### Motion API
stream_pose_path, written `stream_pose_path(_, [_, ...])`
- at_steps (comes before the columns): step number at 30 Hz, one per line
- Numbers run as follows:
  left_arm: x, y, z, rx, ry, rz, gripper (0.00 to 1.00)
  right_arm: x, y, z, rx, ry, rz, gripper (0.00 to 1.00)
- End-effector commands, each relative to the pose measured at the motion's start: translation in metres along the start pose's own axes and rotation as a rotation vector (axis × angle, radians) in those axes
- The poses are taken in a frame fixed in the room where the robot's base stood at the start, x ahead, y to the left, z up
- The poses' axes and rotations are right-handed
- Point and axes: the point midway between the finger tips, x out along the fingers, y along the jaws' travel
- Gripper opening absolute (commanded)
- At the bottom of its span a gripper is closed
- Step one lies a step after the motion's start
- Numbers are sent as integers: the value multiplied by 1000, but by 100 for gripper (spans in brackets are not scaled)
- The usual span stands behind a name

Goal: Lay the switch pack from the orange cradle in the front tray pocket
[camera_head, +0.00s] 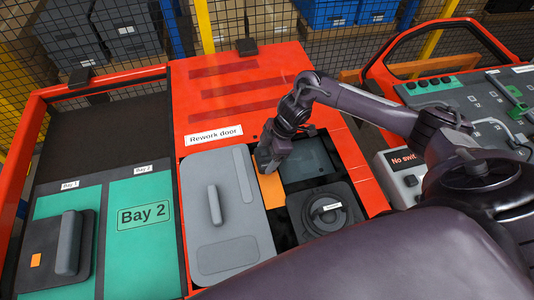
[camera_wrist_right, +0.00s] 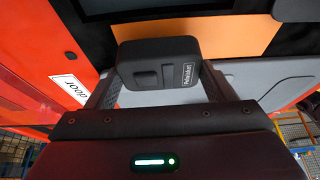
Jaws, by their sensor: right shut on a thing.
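In the right wrist view the right gripper (camera_wrist_right: 159,88) is shut on a dark block with a small white label, seemingly the switch pack (camera_wrist_right: 150,63). The orange surface (camera_wrist_right: 225,32) lies just beyond the block in that view. In the head view the gripper hides the block. A dark recessed pocket (camera_head: 308,160) lies right of the gripper. I cannot tell which pocket is the front one. My left gripper is not in view.
A grey lid with a handle (camera_head: 228,238) lies left of the orange patch. A black unit with a round knob (camera_head: 326,209) sits to its right. The green Bay 2 panel (camera_head: 145,250) is bare; Bay 1 holds a dark handled block (camera_head: 57,255). A control console (camera_head: 480,110) stands at right.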

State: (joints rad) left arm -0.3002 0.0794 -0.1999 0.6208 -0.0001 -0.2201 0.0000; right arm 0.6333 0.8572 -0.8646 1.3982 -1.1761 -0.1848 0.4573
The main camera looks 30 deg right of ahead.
Motion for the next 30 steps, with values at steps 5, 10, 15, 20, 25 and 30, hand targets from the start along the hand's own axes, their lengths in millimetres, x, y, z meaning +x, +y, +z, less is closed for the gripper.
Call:
stream_pose_path(5, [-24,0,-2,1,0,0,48,-23,0,-10,0,1,0,31])
stream_pose_path(10, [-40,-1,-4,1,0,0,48,-38,0,-16,0,0,0,31])
stream_pose_path(15, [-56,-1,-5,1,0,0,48,-54,0,-23,0,0,0,31])
stream_pose_path(20, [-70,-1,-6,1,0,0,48,-69,0,-29,0,0,-1,31])
stream_pose_path(25, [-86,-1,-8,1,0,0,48,-84,0,-35,0,0,-1,31])
stream_pose_path(30, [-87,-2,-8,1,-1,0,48,-97,0,-40,-1,1,1,31])
